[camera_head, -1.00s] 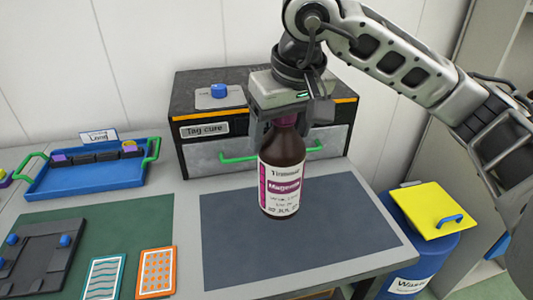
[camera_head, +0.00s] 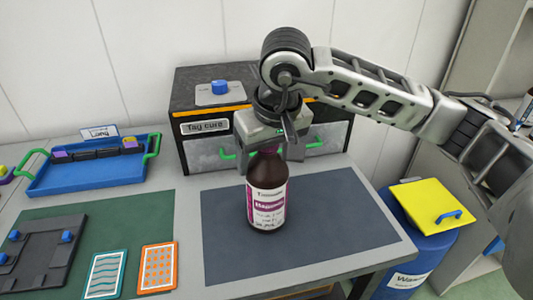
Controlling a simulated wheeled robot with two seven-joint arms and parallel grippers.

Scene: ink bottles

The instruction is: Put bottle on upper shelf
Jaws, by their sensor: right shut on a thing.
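A dark brown bottle with a white and magenta label (camera_head: 266,195) is upright over the dark grey mat (camera_head: 340,225) on the table. I cannot tell for sure whether its base touches the mat. My right gripper (camera_head: 268,148) comes from above and is shut on the bottle's neck, which its fingers partly hide. A shelf unit (camera_head: 485,75) shows at the right edge, with part of a bottle (camera_head: 525,108) on it behind my arm. My left gripper is not in view.
The black box labelled "Tag cure" (camera_head: 205,128), with a green handle, stands behind the bottle. A blue tray (camera_head: 90,180) and a green mat (camera_head: 140,220) with cards are at left. A blue bin with a yellow lid (camera_head: 425,205) stands right of the table.

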